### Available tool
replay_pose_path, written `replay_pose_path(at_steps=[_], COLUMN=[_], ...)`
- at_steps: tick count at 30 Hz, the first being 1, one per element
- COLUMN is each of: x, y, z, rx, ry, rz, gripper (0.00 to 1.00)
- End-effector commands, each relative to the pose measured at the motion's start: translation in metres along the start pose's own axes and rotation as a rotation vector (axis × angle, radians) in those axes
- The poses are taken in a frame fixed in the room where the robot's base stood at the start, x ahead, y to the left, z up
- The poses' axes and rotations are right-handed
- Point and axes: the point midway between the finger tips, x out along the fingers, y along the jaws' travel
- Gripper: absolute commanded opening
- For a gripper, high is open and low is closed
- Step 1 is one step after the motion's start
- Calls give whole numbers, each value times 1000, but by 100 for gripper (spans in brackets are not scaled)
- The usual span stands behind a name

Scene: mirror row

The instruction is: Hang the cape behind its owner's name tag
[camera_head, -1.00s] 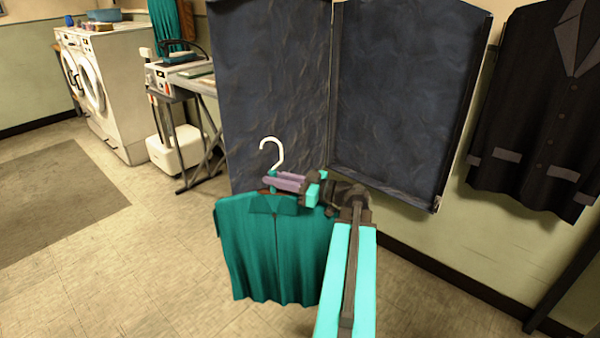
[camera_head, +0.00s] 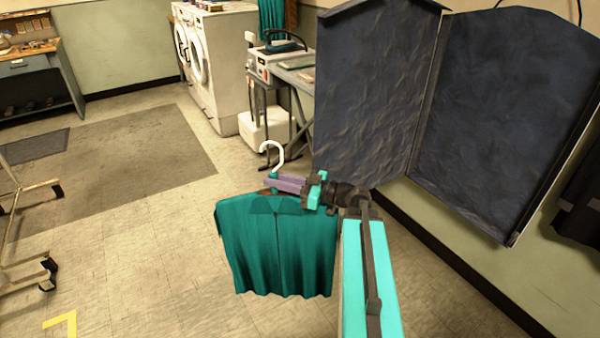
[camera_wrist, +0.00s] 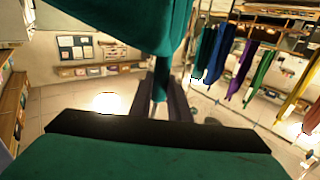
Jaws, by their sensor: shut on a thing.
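A teal cape (camera_head: 277,255) hangs from a hanger with a white hook (camera_head: 273,153). My gripper (camera_head: 285,185) is shut on the hanger's neck area, just above the cape's collar, and holds it clear of the floor. In the wrist view, the gripper fingers (camera_wrist: 162,98) close around a teal part, with teal cloth above and below. A rack of coloured garments shows at right in the wrist view, including a blue one (camera_wrist: 219,55), a purple one (camera_wrist: 243,68) and a green one (camera_wrist: 261,75). I cannot make out any name tag.
A white washer (camera_head: 222,60) and an ironing table (camera_head: 292,82) are behind. A wheeled stand (camera_head: 25,225) is at the left edge. Tiled floor and a grey mat (camera_head: 130,165) are open at left.

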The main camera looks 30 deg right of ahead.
Motion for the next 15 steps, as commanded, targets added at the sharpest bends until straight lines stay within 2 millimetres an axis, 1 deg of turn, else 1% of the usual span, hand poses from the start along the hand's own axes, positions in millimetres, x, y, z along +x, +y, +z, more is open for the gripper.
replay_pose_path(at_steps=[1, 9, 15], x=[12, 64, 98], y=[-9, -53, -88], z=[-9, -22, -31], rx=[1, 3, 4], ry=[1, -3, -6], rz=[-20, -113, -180], gripper=[0, 0, 0])
